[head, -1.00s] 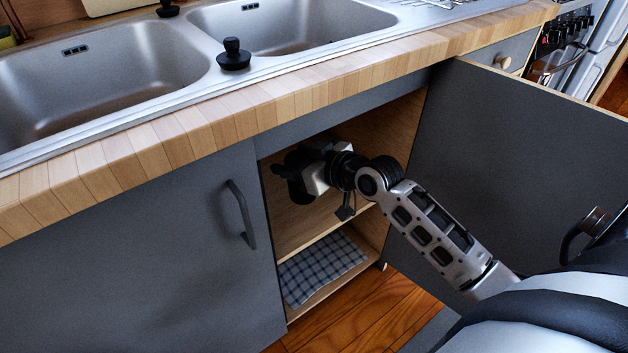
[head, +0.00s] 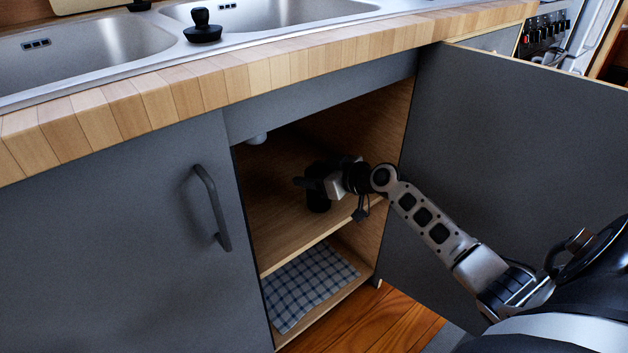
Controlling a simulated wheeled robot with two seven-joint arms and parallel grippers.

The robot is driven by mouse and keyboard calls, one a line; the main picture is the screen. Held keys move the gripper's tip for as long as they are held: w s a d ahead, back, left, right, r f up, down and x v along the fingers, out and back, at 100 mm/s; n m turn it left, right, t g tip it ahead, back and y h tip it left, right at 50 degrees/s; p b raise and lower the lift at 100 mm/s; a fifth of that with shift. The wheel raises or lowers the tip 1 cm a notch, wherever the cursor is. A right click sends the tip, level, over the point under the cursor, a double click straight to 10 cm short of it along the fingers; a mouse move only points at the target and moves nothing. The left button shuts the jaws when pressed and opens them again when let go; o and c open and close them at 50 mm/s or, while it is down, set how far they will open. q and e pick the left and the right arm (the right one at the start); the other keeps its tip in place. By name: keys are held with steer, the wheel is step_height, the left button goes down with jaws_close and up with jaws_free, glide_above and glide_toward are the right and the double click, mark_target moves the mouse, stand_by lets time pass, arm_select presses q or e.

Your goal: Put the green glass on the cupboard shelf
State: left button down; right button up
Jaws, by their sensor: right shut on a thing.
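The cupboard shelf (head: 282,228) is a wooden board inside the open cupboard under the sink. My right gripper (head: 312,186) reaches in from the right and is over this upper shelf. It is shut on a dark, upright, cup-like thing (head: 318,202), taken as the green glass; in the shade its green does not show. Its lower end is at or just above the board; I cannot tell whether it touches. The gripper's fingers are dark and hard to separate from it. My left gripper is not in view.
The open cupboard door (head: 510,150) stands to the right of my arm. The closed door (head: 110,240) with its handle is on the left. A checked cloth (head: 305,285) lies on the lower shelf. The wooden counter edge (head: 240,80) overhangs the opening. The upper shelf's left part is bare.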

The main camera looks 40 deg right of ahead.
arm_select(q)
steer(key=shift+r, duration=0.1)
arm_select(e)
steer(key=shift+f, duration=0.1)
steer(key=shift+f, duration=0.1)
steer(key=o, duration=1.1)
steer(key=shift+s, duration=0.1)
arm_select(q)
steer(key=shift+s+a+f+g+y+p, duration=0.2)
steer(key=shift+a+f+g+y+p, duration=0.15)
steer(key=shift+p, duration=0.7)
arm_select(e)
steer(key=v, duration=1.2)
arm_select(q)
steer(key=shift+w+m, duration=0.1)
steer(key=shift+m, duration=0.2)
